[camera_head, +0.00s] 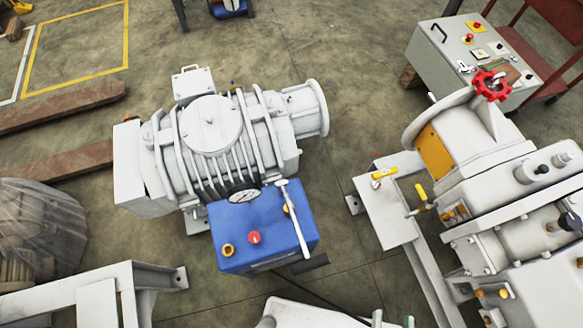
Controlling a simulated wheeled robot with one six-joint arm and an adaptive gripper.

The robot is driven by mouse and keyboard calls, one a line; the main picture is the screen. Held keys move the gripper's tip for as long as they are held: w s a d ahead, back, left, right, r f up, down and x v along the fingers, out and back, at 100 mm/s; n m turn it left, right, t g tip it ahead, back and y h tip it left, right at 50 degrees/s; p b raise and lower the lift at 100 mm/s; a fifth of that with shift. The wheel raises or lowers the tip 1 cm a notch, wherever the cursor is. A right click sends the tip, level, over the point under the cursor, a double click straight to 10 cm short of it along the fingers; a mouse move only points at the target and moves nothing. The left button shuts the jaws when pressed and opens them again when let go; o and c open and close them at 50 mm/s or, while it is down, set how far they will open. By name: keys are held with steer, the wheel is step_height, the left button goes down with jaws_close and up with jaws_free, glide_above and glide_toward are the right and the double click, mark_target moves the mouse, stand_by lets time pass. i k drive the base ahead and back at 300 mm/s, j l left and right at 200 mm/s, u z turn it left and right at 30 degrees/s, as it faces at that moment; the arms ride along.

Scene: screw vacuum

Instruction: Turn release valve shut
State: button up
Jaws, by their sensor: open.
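A red handwheel (491,86) with several lobes stands above the flange of the large grey pump (515,180) on the right. A yellow-handled valve (421,192) sits low on the pump's left side, and a small yellow lever (383,173) lies to its left. A blue box (258,245) on the middle pump bears a red knob (254,238), brass fittings and a long white lever (293,220). I cannot tell which of these is the release valve, or whether any is open or shut. My gripper is not in view.
The ribbed grey pump (215,140) stands mid-floor. A control box (478,60) is at the upper right, near a red cart (545,40). White frames (105,285) and a wrapped bundle (40,230) are at left. Bare concrete (365,110) lies between the pumps.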

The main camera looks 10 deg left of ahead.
mark_target(254, 237)
steer(key=k+l+u, duration=0.55)
steer(key=u, duration=0.15)
steer(key=k+l+u, duration=0.15)
steer(key=k+u, duration=0.2)
